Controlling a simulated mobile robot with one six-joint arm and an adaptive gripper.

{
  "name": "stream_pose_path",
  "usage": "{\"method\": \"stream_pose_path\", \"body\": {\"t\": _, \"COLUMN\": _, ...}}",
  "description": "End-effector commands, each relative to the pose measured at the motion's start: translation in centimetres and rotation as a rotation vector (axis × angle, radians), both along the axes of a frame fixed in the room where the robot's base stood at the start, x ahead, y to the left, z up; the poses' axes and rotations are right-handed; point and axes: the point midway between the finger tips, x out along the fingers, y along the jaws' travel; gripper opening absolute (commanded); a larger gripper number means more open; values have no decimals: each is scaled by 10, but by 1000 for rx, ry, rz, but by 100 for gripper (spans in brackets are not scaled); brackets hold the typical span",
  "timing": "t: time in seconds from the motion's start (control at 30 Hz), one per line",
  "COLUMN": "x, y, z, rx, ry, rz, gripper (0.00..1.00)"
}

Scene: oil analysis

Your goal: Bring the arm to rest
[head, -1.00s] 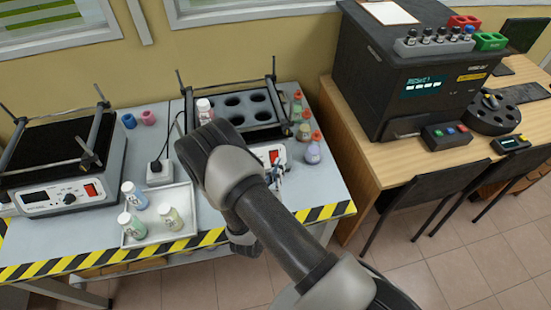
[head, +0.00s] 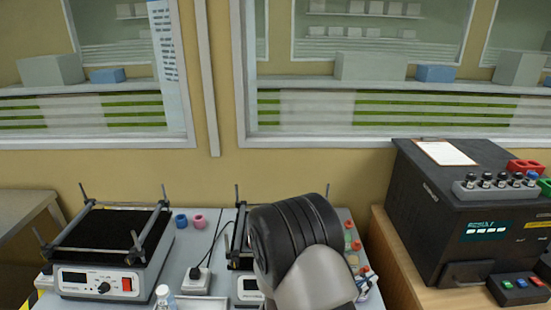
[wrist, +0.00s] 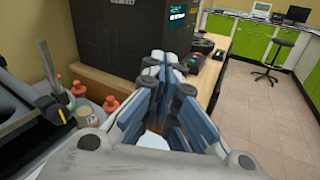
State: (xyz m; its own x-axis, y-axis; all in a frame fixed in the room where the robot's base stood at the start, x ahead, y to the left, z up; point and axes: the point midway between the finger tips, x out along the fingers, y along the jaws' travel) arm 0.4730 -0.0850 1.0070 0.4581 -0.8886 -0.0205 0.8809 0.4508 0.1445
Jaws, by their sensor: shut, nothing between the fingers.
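My gripper (wrist: 166,68) is in the wrist view, its fingers together with nothing held between them. It is above the floor side of the workbench, with the dark analyser (wrist: 112,38) beyond its tips. In the head view, my folded arm fills the lower middle and hides most of my gripper. The arm stands in front of the right-hand shaker and covers most of it.
A white-capped bottle (head: 164,296) shows at the bottom edge. The analyser (head: 470,215) is on the wooden desk at right. Open tiled floor (wrist: 258,120) lies right in the wrist view.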

Motion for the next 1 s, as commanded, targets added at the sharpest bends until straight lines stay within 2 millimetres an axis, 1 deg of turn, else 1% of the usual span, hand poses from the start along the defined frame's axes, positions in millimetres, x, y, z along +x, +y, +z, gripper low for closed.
{"method": "stream_pose_path", "body": {"t": 0.03, "x": -12, "y": -14, "z": 22, "rx": 52, "ry": -45, "rz": -88, "gripper": 0}}
{"method": "stream_pose_path", "body": {"t": 0.1, "x": -34, "y": -30, "z": 45, "rx": 129, "ry": -97, "rz": -208, "gripper": 0}}
{"method": "stream_pose_path", "body": {"t": 0.17, "x": -55, "y": -41, "z": 60, "rx": 202, "ry": -145, "rz": -308, "gripper": 0}}
{"method": "stream_pose_path", "body": {"t": 0.2, "x": -70, "y": -46, "z": 69, "rx": 255, "ry": -176, "rz": -373, "gripper": 0}}
{"method": "stream_pose_path", "body": {"t": 0.27, "x": -91, "y": -52, "z": 80, "rx": 337, "ry": -226, "rz": -467, "gripper": 0}}
{"method": "stream_pose_path", "body": {"t": 0.3, "x": -106, "y": -54, "z": 86, "rx": 393, "ry": -260, "rz": -527, "gripper": 0}}
{"method": "stream_pose_path", "body": {"t": 0.43, "x": -150, "y": -52, "z": 99, "rx": 595, "ry": -375, "rz": -706, "gripper": 0}}
{"method": "stream_pose_path", "body": {"t": 0.5, "x": -171, "y": -46, "z": 103, "rx": 711, "ry": -440, "rz": -792, "gripper": 0}}
{"method": "stream_pose_path", "body": {"t": 0.57, "x": -186, "y": -38, "z": 106, "rx": 817, "ry": -498, "rz": -859, "gripper": 0}}
{"method": "stream_pose_path", "body": {"t": 0.6, "x": -196, "y": -32, "z": 108, "rx": 889, "ry": -537, "rz": -901, "gripper": 0}}
{"method": "stream_pose_path", "body": {"t": 0.7, "x": -214, "y": -12, "z": 112, "rx": 1076, "ry": -638, "rz": -992, "gripper": 0}}
{"method": "stream_pose_path", "body": {"t": 0.8, "x": -226, "y": 11, "z": 119, "rx": 1271, "ry": -739, "rz": -1062, "gripper": 0}}
{"method": "stream_pose_path", "body": {"t": 1.0, "x": -234, "y": 55, "z": 140, "rx": 1642, "ry": -925, "rz": -1138, "gripper": 0}}
